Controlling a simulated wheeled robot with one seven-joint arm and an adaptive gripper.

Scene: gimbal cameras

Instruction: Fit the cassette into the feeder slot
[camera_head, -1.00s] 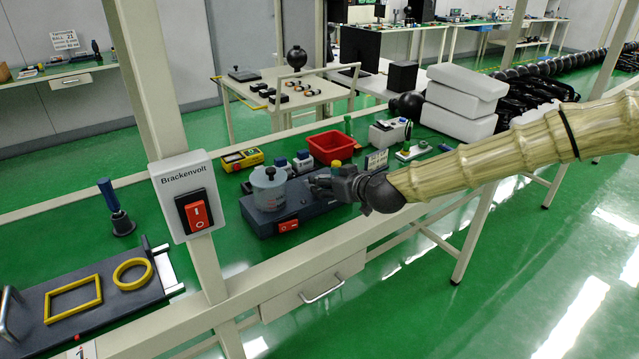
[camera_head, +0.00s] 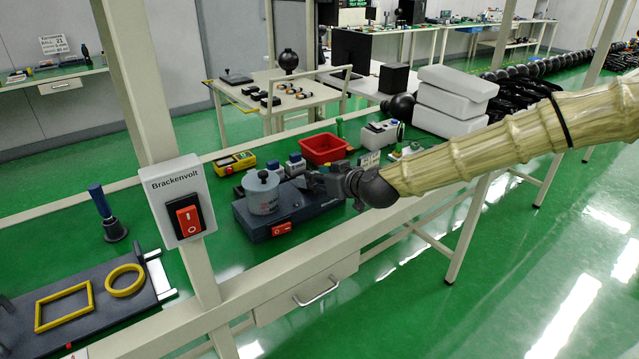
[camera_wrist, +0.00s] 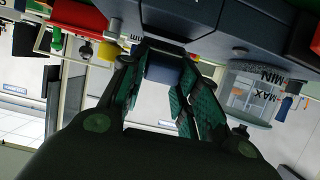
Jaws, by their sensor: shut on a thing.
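The feeder is a dark grey machine (camera_head: 256,225) on the green bench top. It carries a clear-walled canister (camera_head: 262,192) and a red switch on its front. In the wrist view the canister (camera_wrist: 250,95) is upside down on the right, and the machine's dark body (camera_wrist: 220,22) is at the top. My gripper (camera_head: 308,183) is at the machine's right end, close against it. In the wrist view my gripper (camera_wrist: 160,82) is shut on a small blue-grey block (camera_wrist: 164,72), apparently the cassette. The block's far end meets or nears the machine; the slot is hidden and I cannot tell how deep it sits.
A red bin (camera_head: 325,149), a yellow meter (camera_head: 234,163) and a white device (camera_head: 381,133) stand behind the machine. A white post with a switch box (camera_head: 180,200) stands at left front. White blocks (camera_head: 452,100) are stacked at the right.

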